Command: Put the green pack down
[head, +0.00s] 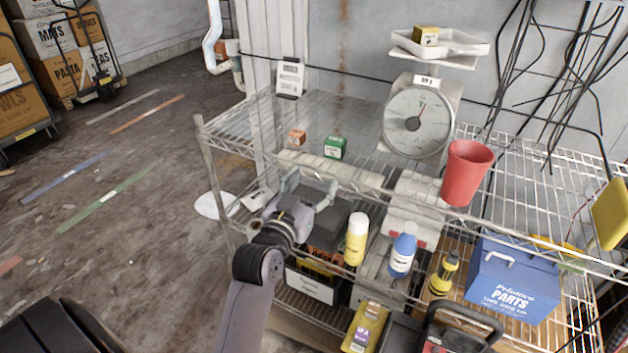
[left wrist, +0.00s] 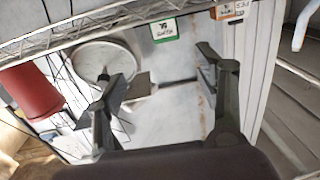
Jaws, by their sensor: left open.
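The green pack (head: 335,148) is a small box with a white label. It stands upright on the wire top shelf (head: 360,118), apart from my gripper. My left gripper (head: 311,186) is in front of the shelf's front edge, nearer to me than the pack and slightly to its left. Its two fingers are spread with nothing between them. In the left wrist view the green pack (left wrist: 164,30) shows upside down at the top, beyond the open fingers (left wrist: 160,72). My right gripper is not in view.
A small orange-brown box (head: 296,137) stands left of the pack. A dial scale (head: 418,125) with a tray and a red cup (head: 467,172) stand to the right. Bottles (head: 356,238) and a blue parts box (head: 512,283) sit below.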

